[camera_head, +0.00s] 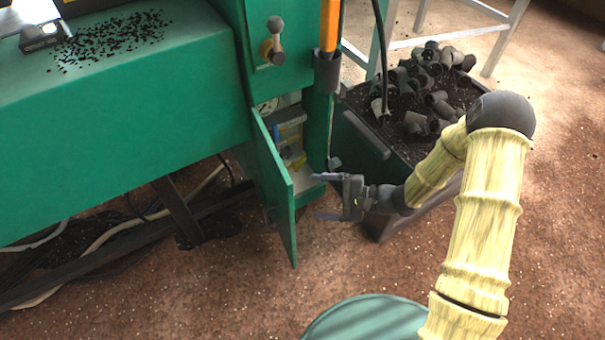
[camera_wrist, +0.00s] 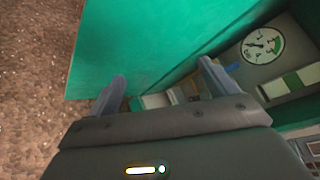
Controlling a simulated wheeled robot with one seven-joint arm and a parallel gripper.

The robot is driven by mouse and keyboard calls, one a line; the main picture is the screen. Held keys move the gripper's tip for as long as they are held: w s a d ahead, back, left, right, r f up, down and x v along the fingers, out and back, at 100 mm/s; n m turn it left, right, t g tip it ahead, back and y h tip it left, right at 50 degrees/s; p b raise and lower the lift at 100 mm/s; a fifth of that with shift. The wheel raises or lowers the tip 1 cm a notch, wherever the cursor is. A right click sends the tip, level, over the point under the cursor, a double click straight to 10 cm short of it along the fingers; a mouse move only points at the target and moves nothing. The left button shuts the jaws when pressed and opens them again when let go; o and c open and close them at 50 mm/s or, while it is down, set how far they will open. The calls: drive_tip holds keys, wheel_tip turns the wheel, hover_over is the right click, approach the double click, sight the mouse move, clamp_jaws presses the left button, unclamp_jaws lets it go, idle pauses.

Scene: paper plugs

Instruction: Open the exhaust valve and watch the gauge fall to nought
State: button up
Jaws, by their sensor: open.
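A round white gauge (camera_wrist: 262,45) with a dark needle is inside the green cabinet. I cannot read its value. In the head view only part of the gauge (camera_head: 267,106) shows, behind the top of the open cabinet door (camera_head: 279,195). Small yellow and blue parts (camera_head: 291,150) sit below it inside; I cannot tell whether one is the exhaust valve. My gripper (camera_head: 318,196) is open and empty, just right of the door, in front of the cabinet opening. In the wrist view, the green door (camera_wrist: 140,45) lies behind and between my fingers (camera_wrist: 162,72).
A lever with a round knob (camera_head: 275,46) is on the green panel above the cabinet. A dark bin (camera_head: 362,165) of grey plugs stands close right of my gripper. Cables (camera_head: 110,232) lie under the machine. Speckled floor is free at the front left.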

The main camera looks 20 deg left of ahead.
sight(299, 162)
drive_tip(key=w+f+m+t+b, duration=0.2)
drive_tip(key=w+f+m+t, duration=0.2)
drive_tip(key=f, duration=0.5)
drive_tip(key=w+f+m+t+h+b, duration=0.1)
drive_tip(key=w+f+m+t+b, duration=0.2)
drive_tip(key=f+t, duration=0.6)
drive_tip(key=w+f+m, duration=0.1)
drive_tip(key=w+m, duration=0.1)
drive_tip(key=w, duration=0.1)
drive_tip(key=shift+w+d+f+m+t+h+b, duration=0.15)
drive_tip(key=shift+w+m+t+h+b, duration=0.05)
drive_tip(key=shift+m+t+h+b, duration=0.1)
drive_tip(key=b+x, duration=0.5)
drive_tip(key=x, duration=0.3)
drive_tip(key=b+x, duration=0.5)
drive_tip(key=x, duration=0.3)
drive_tip(key=shift+s+f, duration=0.1)
drive_tip(key=shift+f, duration=0.1)
drive_tip(key=shift+w+a+r+b, duration=0.25)
drive_tip(key=shift+w+a+b, duration=0.25)
drive_tip(key=shift+a, duration=0.1)
drive_tip(key=shift+c, duration=0.4)
drive_tip(key=c, duration=0.9)
